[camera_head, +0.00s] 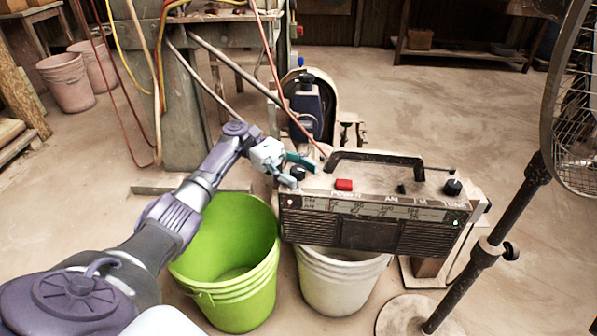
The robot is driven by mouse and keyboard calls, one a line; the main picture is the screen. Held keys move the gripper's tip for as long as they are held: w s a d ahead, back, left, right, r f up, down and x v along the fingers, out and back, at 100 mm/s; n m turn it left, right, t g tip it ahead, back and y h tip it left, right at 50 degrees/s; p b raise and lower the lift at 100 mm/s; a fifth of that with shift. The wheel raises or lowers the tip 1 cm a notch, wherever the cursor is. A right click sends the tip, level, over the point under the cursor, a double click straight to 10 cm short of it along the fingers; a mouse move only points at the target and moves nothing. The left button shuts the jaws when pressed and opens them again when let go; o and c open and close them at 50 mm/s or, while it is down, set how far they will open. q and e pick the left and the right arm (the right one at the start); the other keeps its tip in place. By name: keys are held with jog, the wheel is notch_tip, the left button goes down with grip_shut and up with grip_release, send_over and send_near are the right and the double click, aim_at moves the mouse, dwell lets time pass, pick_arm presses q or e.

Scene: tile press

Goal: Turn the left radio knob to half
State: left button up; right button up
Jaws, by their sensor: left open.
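The radio (375,211) is a dusty box with a dark front and a black carry handle on top. Its left knob (298,173) is a small black knob at the left end of the top, partly hidden by my fingers. A right knob (453,187) stands at the other end, with a red button (344,185) between them. My left gripper (299,171) is open, its fingers right at the left knob. I cannot tell whether they touch it. My right gripper is not in view.
A green bucket (218,298) and a white bucket (334,301) stand below the radio. A fan on a black pole (484,260) rises at the right. Hoses and cables hang behind my left arm. Pink buckets (66,83) stand at the far left.

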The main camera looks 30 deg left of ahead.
aim_at(298, 168)
pick_arm(q)
notch_tip(298, 168, up, 10)
dwell(0.6)
